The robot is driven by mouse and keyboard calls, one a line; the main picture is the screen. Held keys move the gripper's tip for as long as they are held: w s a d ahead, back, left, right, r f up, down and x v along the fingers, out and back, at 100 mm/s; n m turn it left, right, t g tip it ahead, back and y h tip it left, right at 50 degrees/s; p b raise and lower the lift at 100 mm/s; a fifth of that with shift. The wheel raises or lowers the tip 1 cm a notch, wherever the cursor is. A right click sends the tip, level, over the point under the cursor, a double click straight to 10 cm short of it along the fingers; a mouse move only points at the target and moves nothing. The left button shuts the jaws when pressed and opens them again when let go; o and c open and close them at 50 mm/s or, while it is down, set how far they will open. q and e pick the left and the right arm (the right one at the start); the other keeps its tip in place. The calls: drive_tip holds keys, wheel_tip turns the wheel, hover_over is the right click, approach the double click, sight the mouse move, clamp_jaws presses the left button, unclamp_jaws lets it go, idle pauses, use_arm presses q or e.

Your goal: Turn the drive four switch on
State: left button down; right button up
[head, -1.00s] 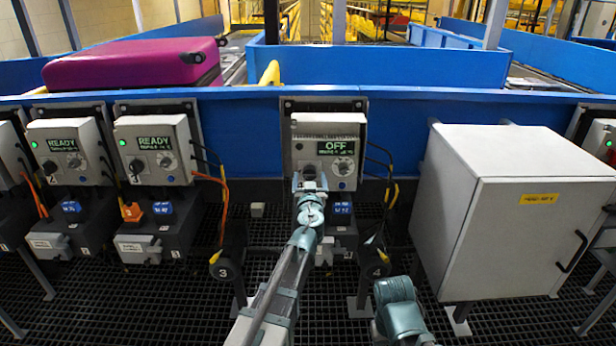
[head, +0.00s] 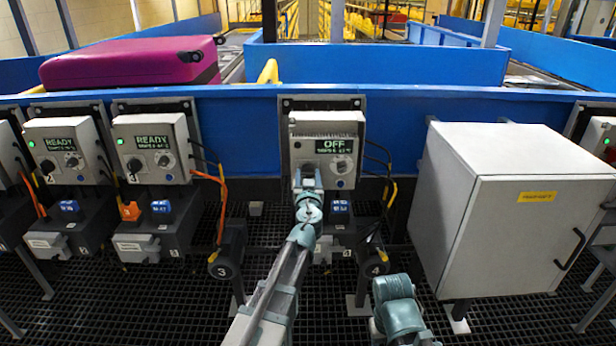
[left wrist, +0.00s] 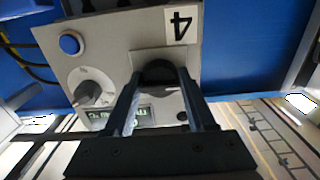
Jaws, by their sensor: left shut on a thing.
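The drive four control box (head: 348,150) is light grey, with a dark display (head: 334,146) reading OFF and a round dial at its right. In the left wrist view the box (left wrist: 115,45) bears a label "4", a blue button and the dial. My left gripper (head: 307,172) is at the lower left of the box front. In the left wrist view my left gripper (left wrist: 160,85) is shut on the black switch handle (left wrist: 158,72), which shows between its fingers. In the head view the arm hides the switch.
Drive boxes to the left (head: 152,145) show READY with green lights. A large grey cabinet (head: 520,215) stands at the right. A blue conveyor wall (head: 235,120) runs behind, with a magenta suitcase (head: 125,62) beyond it. Cables hang beside the drive four box.

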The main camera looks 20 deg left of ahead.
use_arm(q)
drive_tip(key=m, duration=0.4)
drive_tip(key=shift+m, duration=0.4)
drive_tip(key=m, duration=0.4)
drive_tip(key=shift+m, duration=0.3)
drive_tip(key=m, duration=0.4)
drive_tip(key=shift+s+a+r, duration=0.1)
drive_tip(key=shift+m, duration=2.1)
drive_tip(key=shift+c, duration=1.1)
unclamp_jaws()
